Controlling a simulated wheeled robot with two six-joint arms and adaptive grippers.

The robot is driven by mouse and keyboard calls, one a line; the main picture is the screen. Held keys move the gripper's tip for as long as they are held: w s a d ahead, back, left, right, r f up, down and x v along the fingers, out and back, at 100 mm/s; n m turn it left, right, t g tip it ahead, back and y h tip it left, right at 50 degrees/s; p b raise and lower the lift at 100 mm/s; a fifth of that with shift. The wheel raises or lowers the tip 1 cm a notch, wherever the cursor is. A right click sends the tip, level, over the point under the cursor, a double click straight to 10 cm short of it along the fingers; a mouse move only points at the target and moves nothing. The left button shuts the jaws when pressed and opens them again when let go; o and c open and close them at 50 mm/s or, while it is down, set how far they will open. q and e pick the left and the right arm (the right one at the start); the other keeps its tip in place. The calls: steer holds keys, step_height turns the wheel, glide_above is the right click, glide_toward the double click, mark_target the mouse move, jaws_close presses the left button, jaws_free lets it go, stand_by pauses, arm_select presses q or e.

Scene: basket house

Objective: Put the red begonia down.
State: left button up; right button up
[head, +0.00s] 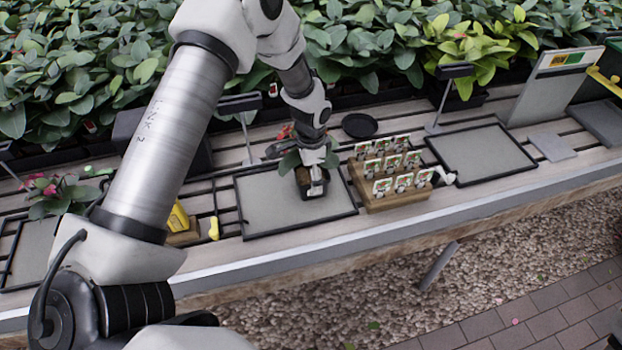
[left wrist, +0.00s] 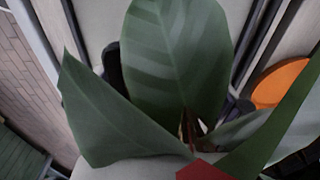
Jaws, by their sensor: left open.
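The red begonia stands upright in a small dark square pot (head: 309,188) at the right part of the grey, black-edged tray (head: 270,213). Its green leaves (head: 288,163) spread around my gripper, and a bit of red (head: 284,131) shows behind. My left gripper (head: 316,178) points down at the pot and is open, with its fingertips at the pot; whether they touch it I cannot tell. In the left wrist view, big green leaves (left wrist: 175,60) fill the middle and hide the fingers and pot; a red patch (left wrist: 202,171) shows at the bottom. My right gripper is not in view.
Right of the tray stands a wooden block (head: 392,201) with several picture tags. A black saucer (head: 360,125) lies behind. A second grey tray (head: 482,150) is empty at the right. A pink-flowered plant (head: 62,190) stands at the left. Dense foliage lines the back.

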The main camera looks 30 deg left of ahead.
arm_select(q)
step_height(320, 180, up, 10)
steer(key=shift+r+b, duration=0.15)
steer(key=shift+b, duration=0.3)
